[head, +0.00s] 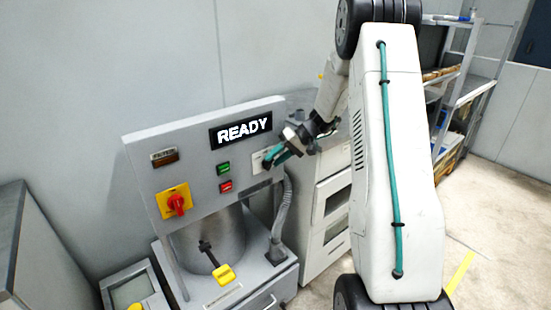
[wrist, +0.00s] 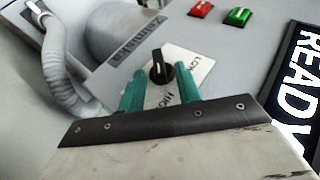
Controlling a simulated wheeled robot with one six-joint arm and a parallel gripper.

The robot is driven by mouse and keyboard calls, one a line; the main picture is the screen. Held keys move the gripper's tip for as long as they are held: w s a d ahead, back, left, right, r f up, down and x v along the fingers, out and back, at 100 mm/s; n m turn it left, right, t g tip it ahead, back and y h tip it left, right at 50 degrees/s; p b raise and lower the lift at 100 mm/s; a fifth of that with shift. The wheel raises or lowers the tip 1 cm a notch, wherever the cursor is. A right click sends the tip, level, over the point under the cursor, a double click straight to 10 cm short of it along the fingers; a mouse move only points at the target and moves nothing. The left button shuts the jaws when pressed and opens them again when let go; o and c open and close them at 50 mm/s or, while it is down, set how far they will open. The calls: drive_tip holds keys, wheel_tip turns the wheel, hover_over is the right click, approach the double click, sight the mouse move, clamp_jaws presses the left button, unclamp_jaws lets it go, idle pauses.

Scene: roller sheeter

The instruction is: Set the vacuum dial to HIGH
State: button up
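In the wrist view the mark points up in the picture, away from both labels that I can make out. LOW reads at the plate's right; a partly hidden word that looks like HIGH lies below the knob. My gripper (wrist: 160,75) has teal fingers, apart, one on each side of the knob; I cannot tell if they touch it.
The panel has a READY display (head: 241,130), a green button (head: 223,168), a red button (head: 225,186) and a red rotary switch on yellow (head: 176,203). A grey hose (head: 282,212) runs below the dial. A yellow-handled lever (head: 222,273) stands lower.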

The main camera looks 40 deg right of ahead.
drive_tip(key=v, duration=0.7)
drive_tip(key=shift+s+d+r, duration=0.15)
drive_tip(key=shift+d+r, duration=0.1)
drive_tip(key=shift+d, duration=0.05)
idle(0.5)
